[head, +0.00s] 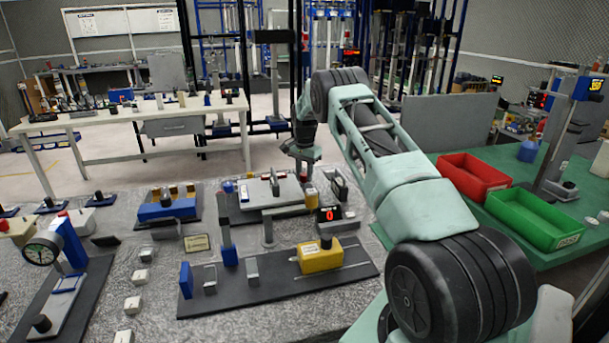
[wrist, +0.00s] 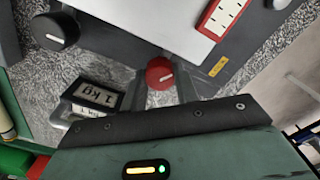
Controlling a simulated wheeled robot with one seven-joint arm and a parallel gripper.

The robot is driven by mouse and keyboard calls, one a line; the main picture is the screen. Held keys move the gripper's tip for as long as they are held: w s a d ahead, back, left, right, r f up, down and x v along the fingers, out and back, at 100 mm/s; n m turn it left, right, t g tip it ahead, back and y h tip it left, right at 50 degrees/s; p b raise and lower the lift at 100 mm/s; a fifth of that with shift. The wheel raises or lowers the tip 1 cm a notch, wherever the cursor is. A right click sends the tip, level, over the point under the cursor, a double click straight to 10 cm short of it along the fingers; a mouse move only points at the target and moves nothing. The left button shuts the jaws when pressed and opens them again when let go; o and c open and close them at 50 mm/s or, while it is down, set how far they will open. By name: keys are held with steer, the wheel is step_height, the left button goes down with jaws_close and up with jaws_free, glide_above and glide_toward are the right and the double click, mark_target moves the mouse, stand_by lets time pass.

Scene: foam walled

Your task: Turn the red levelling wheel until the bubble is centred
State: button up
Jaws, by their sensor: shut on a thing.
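The red levelling wheel (wrist: 159,73) is a small round knob with a white line on its face, seen in the wrist view. My gripper (wrist: 160,86) is shut on it, with one grey finger on each side. In the head view my gripper (head: 303,165) reaches down over a light grey plate (head: 270,193) on the speckled bench. The wheel cannot be made out there. I cannot make out the bubble in either view.
In the head view, a yellow block (head: 320,258) stands nearer me; red (head: 474,172) and green (head: 541,216) bins stand right.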

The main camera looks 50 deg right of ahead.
steer(key=shift+r+n, duration=0.1)
steer(key=shift+n, duration=0.4)
steer(key=shift+w, duration=0.1)
steer(key=o, duration=1)
